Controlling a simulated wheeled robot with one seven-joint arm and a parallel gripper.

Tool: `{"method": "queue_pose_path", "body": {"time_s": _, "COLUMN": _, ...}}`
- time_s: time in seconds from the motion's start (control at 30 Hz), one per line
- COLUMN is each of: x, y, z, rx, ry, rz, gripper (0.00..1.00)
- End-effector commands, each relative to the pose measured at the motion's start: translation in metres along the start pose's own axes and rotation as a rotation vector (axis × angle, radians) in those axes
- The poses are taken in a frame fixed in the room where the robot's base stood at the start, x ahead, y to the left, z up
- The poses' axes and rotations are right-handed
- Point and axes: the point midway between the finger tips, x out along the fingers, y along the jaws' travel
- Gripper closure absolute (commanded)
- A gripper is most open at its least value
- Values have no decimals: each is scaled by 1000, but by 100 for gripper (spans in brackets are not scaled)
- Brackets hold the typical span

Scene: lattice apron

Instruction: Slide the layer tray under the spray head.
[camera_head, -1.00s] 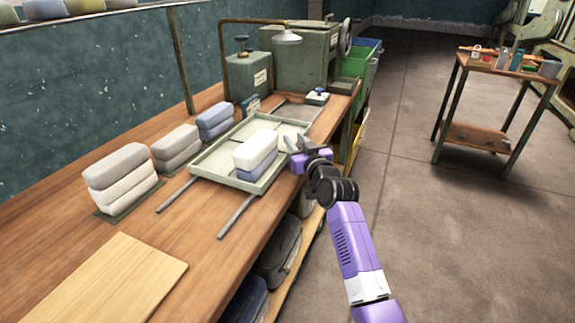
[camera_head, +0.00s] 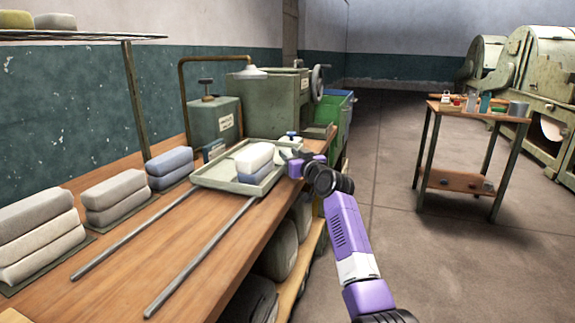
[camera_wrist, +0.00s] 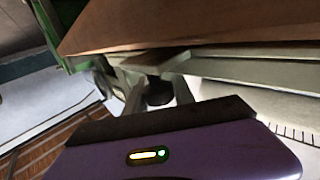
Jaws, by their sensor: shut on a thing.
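The layer tray (camera_head: 222,185) is shallow and pale green, and lies on two grey rails (camera_head: 203,252) on the bench. Inside it a white block (camera_head: 254,157) rests on a blue-grey one. The spray head (camera_head: 250,73), a pale cone on a bent brown pipe, hangs above the tray in the picture; I cannot tell whether it is directly over it. My gripper (camera_head: 287,158) is at the tray's right edge, shut on it. In the wrist view the fingers (camera_wrist: 158,90) meet the pale rim (camera_wrist: 235,70); the exact contact is partly hidden.
Stacks of grey (camera_head: 116,198) and blue-grey blocks (camera_head: 169,167) stand left of the rails. A green tank (camera_head: 214,122) and a larger green machine (camera_head: 272,100) stand behind the tray. The near rails are bare. A small table (camera_head: 470,120) stands apart at right.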

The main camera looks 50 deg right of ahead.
Motion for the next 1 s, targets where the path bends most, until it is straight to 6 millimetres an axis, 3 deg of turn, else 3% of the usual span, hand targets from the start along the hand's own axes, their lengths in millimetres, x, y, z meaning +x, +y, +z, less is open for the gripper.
{"method": "queue_pose_path", "body": {"time_s": 0.53, "x": 4, "y": 7, "z": 2, "rx": 0, "ry": -2, "rz": 5, "gripper": 100}}
{"method": "queue_pose_path", "body": {"time_s": 0.57, "x": 4, "y": 7, "z": 2, "rx": 0, "ry": -2, "rz": 6, "gripper": 64}}
{"method": "queue_pose_path", "body": {"time_s": 0.63, "x": 4, "y": 7, "z": 2, "rx": 0, "ry": -2, "rz": 5, "gripper": 50}}
{"method": "queue_pose_path", "body": {"time_s": 1.0, "x": 2, "y": 5, "z": 1, "rx": 0, "ry": -1, "rz": 1, "gripper": 48}}
